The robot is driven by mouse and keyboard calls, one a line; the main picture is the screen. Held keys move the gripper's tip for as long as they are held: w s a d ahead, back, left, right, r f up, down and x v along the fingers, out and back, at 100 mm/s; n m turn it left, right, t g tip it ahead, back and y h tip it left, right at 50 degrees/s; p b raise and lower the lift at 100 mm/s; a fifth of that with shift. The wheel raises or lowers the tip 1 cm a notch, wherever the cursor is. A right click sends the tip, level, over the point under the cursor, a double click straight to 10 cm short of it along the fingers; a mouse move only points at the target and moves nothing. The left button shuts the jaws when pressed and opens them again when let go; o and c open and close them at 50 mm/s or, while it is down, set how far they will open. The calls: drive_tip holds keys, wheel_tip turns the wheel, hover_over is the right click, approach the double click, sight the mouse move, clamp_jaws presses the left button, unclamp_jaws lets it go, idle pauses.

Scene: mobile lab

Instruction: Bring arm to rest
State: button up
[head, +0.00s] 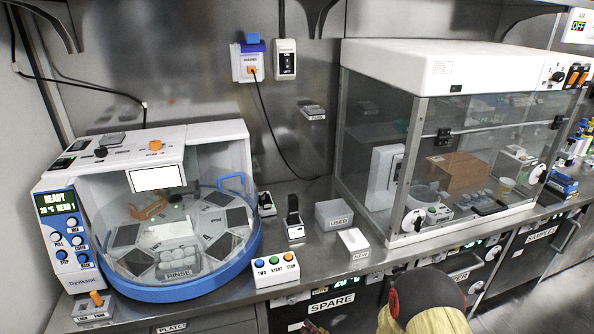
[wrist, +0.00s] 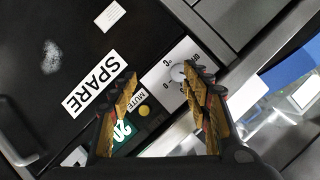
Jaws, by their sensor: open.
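My arm shows at the bottom right of the head view, a yellow and dark rounded part of it in front of the bench. In the wrist view my gripper (wrist: 165,100) is open, its two dark fingers with worn yellowish pads standing apart. Nothing is between the fingers. Behind them is the dark front of a unit under the bench, with a white SPARE label (wrist: 95,83), a dial (wrist: 180,72) and a green display (wrist: 123,131). The same SPARE label (head: 331,305) shows in the head view, left of my arm.
A blue and white round machine (head: 170,293) stands on the left of the steel bench. A button box (head: 276,269), a USED box (head: 334,215) and a small white box (head: 353,241) stand mid-bench. A clear-walled cabinet (head: 440,72) fills the right. Drawer handles stick out below.

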drive_tip(key=s+d+f+g+h, duration=0.3)
drive_tip(key=s+d+f, duration=0.15)
drive_tip(key=f, duration=0.25)
drive_tip(key=s+d+r+n+g+h, duration=0.2)
drive_tip(key=s+d+r+g+h, duration=0.3)
drive_tip(key=s+d+r, duration=0.3)
drive_tip(key=s+r, duration=0.5)
drive_tip(key=r, duration=0.8)
drive_tip(key=s+r+t, duration=0.1)
drive_tip(key=s+r, duration=0.4)
drive_tip(key=r, duration=0.8)
drive_tip(key=s+r+t, duration=0.1)
drive_tip(key=s+r, duration=0.4)
drive_tip(key=r, duration=0.8)
drive_tip(key=shift+s+a+y+p, duration=0.2)
drive_tip(key=shift+a+y+p, duration=0.1)
drive_tip(key=shift+p, duration=0.05)
